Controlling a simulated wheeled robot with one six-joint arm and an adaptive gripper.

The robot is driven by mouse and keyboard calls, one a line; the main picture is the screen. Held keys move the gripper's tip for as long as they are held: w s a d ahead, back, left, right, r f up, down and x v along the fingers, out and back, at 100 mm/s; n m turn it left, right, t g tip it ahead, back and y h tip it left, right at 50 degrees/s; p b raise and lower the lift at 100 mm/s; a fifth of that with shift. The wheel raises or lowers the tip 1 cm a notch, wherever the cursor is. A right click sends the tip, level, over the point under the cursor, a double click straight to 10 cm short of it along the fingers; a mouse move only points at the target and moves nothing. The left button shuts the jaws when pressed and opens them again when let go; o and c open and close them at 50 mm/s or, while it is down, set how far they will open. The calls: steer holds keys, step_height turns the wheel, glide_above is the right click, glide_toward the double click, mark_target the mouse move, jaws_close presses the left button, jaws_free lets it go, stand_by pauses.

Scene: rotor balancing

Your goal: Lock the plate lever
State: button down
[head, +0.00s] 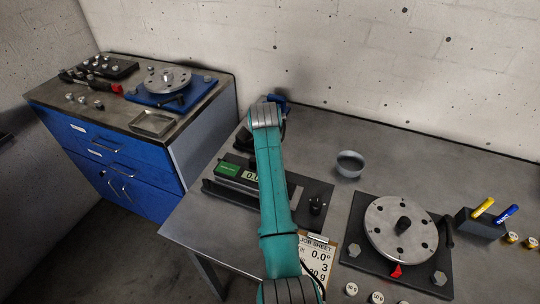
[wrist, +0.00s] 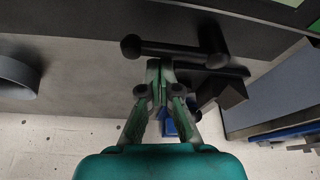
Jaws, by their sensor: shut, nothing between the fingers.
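In the wrist view a black bar with a round knob end (wrist: 131,46) lies across the picture just beyond my fingertips, joined to a dark upright part (wrist: 212,38). It looks like a lever, but I cannot tell for certain whether it is the plate lever. My gripper (wrist: 158,72) is shut and empty, its tips close to the bar; I cannot tell whether they touch. In the head view my arm hides this bar. A grey rotor disc (head: 390,218) sits on a dark base plate (head: 360,262) at the right, with a red pointer (head: 397,271) at its front.
A digital readout (head: 240,172) stands on a dark plate left of my arm. A grey cup (head: 349,163) is behind the rotor, and also shows in the wrist view (wrist: 18,75). A pen holder (head: 480,224) is at right. A blue cabinet (head: 105,165) stands at left.

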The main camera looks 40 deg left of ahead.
steer(key=shift+s+d, duration=0.2)
steer(key=shift+s, duration=0.05)
stand_by(0.6)
